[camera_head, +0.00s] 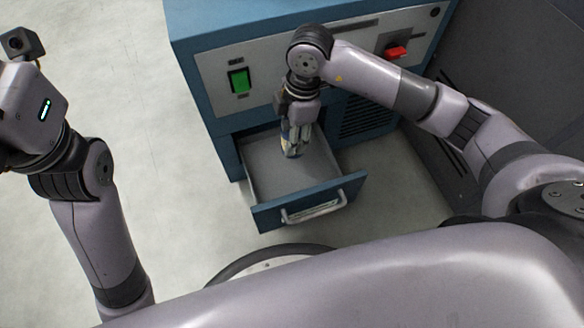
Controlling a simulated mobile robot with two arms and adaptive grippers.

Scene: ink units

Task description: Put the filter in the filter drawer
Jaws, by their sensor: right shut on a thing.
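The filter drawer (270,185) is pulled out from the lower front of the blue machine, its grey inside facing up. My right gripper (292,150) points down over the drawer's inside, toward the back. It is shut on the filter (291,154), a small pale and blue piece largely covered by the fingers. I cannot tell whether the filter touches the drawer's floor. My left arm stands at the left, away from the drawer, and its gripper fingers are not visible.
The blue machine (210,110) carries a green switch (239,80) and a red knob (396,52) on its front panel. The drawer's handle (314,207) faces me. A dark grey wall or cabinet (510,75) stands at the right. The floor at the left is clear.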

